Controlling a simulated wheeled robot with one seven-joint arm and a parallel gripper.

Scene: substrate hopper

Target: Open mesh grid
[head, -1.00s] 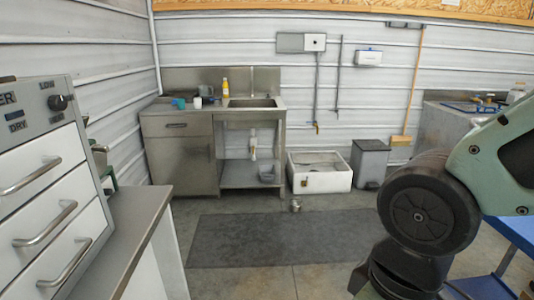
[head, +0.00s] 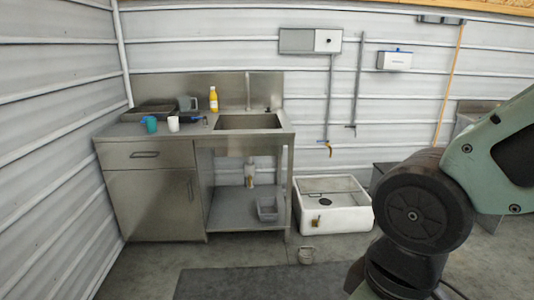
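A white box (head: 335,221) stands on the floor right of the steel sink unit. Its top looks like a see-through cover or grid (head: 330,190) in a frame, too small to tell if it is mesh. It appears to lie flat over the box, with a dark round spot showing in it. A small brass-coloured fitting (head: 316,221) sits on the box's front. My arm's links fill the right of the head view, and my gripper is out of view.
The steel sink unit (head: 150,205) stands against the back wall with cups and a yellow bottle (head: 213,99) on top.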

